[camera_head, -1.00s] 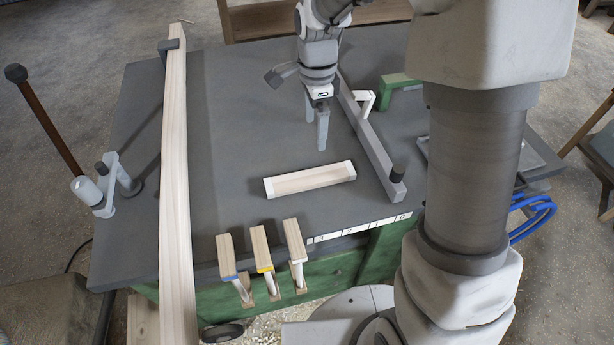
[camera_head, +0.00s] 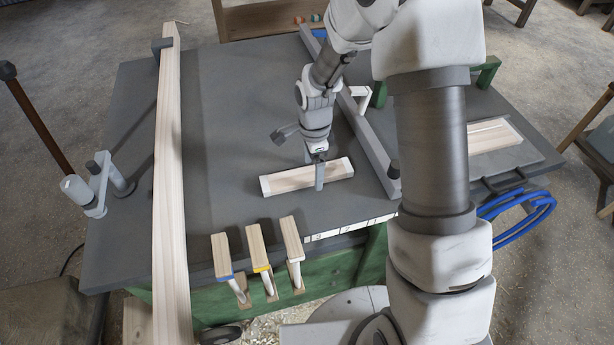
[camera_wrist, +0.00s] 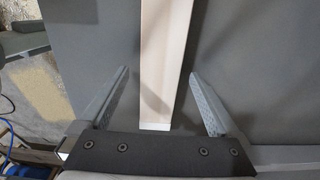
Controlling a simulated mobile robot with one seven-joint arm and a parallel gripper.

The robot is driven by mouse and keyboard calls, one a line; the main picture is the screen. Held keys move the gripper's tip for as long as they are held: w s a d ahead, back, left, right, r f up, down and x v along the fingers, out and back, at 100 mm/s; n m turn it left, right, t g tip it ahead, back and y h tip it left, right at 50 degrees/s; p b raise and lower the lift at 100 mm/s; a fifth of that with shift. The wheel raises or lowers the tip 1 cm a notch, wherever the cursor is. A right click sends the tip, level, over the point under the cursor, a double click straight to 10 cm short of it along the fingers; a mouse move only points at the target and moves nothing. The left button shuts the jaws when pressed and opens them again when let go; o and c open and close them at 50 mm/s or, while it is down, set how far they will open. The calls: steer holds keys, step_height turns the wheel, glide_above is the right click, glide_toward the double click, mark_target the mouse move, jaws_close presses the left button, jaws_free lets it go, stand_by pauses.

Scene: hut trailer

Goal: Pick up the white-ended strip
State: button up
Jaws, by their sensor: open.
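The white-ended strip (camera_head: 291,180) is a short pale wooden piece with white ends. It lies flat on the dark grey table top (camera_head: 240,130) near the front middle. My gripper (camera_head: 319,178) is over the strip's right part, pointing down, its fingers overlapping the strip in the head view. In the wrist view the strip (camera_wrist: 164,60) runs down between the spread fingers of my gripper (camera_wrist: 157,95), with a gap on each side. One white end shows near the gripper's palm. The gripper is open and holds nothing.
A long wooden board (camera_head: 170,190) crosses the left side of the table. Several short wooden pieces (camera_head: 256,245) stick out at the front edge. A grey rail (camera_head: 365,140) lies just right of the strip. Another pale strip (camera_head: 488,138) lies farther right.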

steer(key=shift+f, duration=0.35)
steer(key=c, duration=1.5)
steer(key=shift+c, duration=0.2)
